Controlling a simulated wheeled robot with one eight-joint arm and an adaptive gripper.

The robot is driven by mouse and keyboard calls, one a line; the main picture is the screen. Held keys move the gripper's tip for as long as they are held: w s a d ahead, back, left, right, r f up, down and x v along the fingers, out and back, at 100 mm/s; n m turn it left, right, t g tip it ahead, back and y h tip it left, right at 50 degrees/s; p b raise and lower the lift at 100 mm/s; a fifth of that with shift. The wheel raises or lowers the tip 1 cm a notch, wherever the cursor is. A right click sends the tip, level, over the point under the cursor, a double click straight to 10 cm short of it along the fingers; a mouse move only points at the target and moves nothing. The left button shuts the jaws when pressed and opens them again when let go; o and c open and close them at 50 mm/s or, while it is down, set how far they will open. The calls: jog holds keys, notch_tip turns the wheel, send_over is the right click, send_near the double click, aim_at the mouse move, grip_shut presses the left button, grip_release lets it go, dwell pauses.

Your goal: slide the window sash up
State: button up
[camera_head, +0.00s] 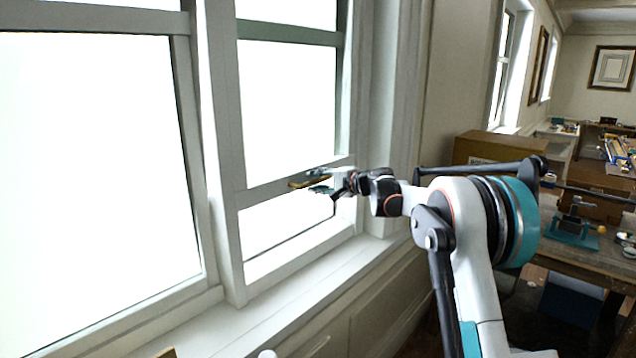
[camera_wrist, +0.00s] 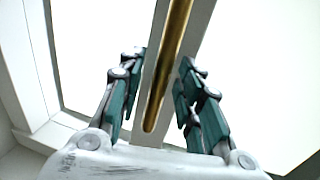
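The window sash (camera_head: 265,193) has a pale grey bottom rail, with bright white space below it down to the sill. A brass handle bar (camera_head: 302,183) runs along this rail; in the wrist view the bar (camera_wrist: 168,65) extends from the top edge to a rounded end between my fingers. My gripper (camera_head: 322,181) is at the rail, with one teal finger above the bar and one below. In the wrist view my gripper (camera_wrist: 163,62) has its fingers apart on both sides of the bar, with a visible gap at the left finger. Contact at the right finger is unclear.
The window sill (camera_head: 300,290) runs below the sash. A fixed post (camera_head: 218,150) separates the sash from a large pane at left. A cardboard box (camera_head: 485,148) and a cluttered workbench (camera_head: 590,255) stand at right behind my arm.

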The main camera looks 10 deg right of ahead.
jog(key=v, duration=1.2)
jog(key=shift+f, duration=0.1)
